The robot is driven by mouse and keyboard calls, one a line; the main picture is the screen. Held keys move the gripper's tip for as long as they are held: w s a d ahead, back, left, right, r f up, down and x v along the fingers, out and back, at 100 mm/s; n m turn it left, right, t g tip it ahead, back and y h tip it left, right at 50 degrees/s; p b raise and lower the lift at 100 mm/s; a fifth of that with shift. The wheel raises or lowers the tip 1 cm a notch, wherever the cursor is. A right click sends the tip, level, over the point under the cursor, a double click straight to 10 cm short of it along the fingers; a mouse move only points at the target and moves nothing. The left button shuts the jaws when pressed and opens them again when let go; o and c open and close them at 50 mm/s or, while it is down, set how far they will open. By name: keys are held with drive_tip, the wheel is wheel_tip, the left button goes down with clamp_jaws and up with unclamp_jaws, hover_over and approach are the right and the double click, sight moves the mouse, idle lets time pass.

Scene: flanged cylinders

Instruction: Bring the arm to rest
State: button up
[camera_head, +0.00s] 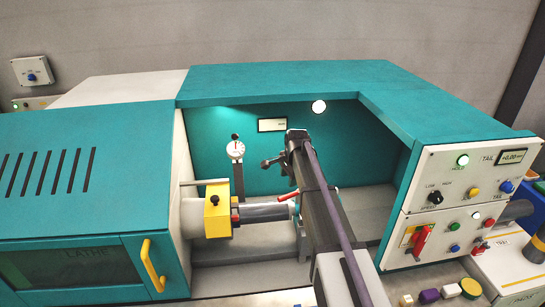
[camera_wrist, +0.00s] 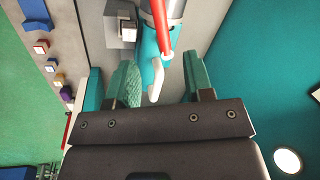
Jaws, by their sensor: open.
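My arm (camera_head: 325,215) reaches from the front into the open bay of the teal lathe in the head view, with its wrist end high over the bay. My gripper (camera_wrist: 160,62) shows in the wrist view with two green-padded fingers spread apart and nothing clamped between them. A red lever (camera_wrist: 161,28) with a pale tip lies in front of the fingers and its tip shows in the gap; I cannot tell whether it touches them. In the head view, a grey cylinder (camera_head: 262,212) extends sideways from the yellow-faced chuck (camera_head: 217,210) below my wrist.
The lathe's teal hood (camera_head: 280,78) and back wall (camera_head: 262,155) surround the bay. A dial gauge (camera_head: 236,150) stands behind the chuck. A control panel (camera_head: 455,190) with knobs and buttons is at the right. The bay floor (camera_head: 360,205) right of my arm looks clear.

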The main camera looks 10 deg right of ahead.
drive_tip(key=s+a+f+n+b, duration=0.3)
drive_tip(key=s+f+n+b, duration=0.2)
drive_tip(key=s, duration=0.5)
drive_tip(key=s+a+f+n+g+b, duration=0.1)
drive_tip(key=s+a+f+n+b, duration=0.2)
drive_tip(key=s, duration=0.8)
drive_tip(key=s+a+f+n+g+b, duration=0.1)
drive_tip(key=s+a+f+n+b, duration=0.2)
drive_tip(key=s+f+n+b, duration=0.3)
drive_tip(key=s+f+b, duration=0.4)
drive_tip(key=s, duration=0.1)
drive_tip(key=shift+f+n+h, duration=0.25)
drive_tip(key=shift+n+h, duration=0.05)
drive_tip(key=shift+n, duration=0.1)
drive_tip(key=shift+a, duration=0.1)
